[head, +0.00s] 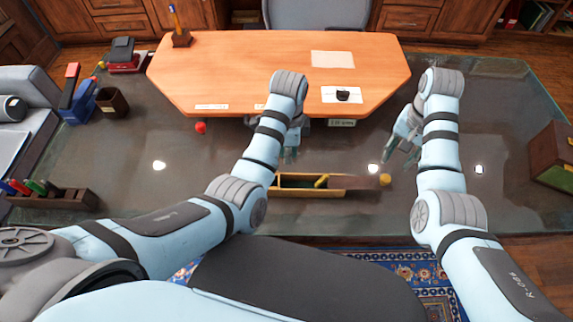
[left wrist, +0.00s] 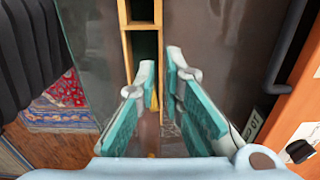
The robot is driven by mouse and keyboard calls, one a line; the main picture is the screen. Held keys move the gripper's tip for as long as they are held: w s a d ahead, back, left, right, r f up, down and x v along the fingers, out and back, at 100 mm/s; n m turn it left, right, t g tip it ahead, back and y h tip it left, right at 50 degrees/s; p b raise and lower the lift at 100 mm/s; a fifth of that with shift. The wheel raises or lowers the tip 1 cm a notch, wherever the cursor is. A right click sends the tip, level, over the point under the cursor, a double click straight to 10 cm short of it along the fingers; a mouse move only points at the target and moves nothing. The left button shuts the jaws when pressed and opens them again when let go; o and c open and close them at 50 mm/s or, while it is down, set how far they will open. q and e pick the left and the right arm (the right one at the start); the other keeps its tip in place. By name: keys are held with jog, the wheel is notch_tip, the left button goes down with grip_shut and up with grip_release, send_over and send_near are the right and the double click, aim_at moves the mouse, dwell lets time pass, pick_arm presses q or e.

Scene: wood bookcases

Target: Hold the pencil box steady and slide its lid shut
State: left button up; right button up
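The pencil box (head: 296,192) is a long, narrow yellow wooden box on the glass desk, in the middle of the head view. Its left part is uncovered and shows a dark inside with something yellow in it. The brown lid (head: 358,183) is at its right part, and a small yellow knob (head: 385,180) shows at the right end. My left gripper (head: 290,156) is open and empty, just behind the box. In the left wrist view the box (left wrist: 128,70) runs behind the open fingers (left wrist: 161,70). My right gripper (head: 396,160) looks open and empty, behind the knob.
An orange wooden board (head: 230,70) with cards covers the back of the desk. A red ball (head: 201,127) lies left of my left arm. A pen rack (head: 60,198) and brown cup (head: 112,101) stand at left; a box (head: 551,160) stands at right. The glass around the pencil box is mostly clear.

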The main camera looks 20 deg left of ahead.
aim_at(288, 174)
pick_arm(q)
notch_tip(288, 174, down, 11)
jog(key=shift+f, duration=0.2)
grip_shut()
pick_arm(e)
jog(key=shift+o, duration=1.4)
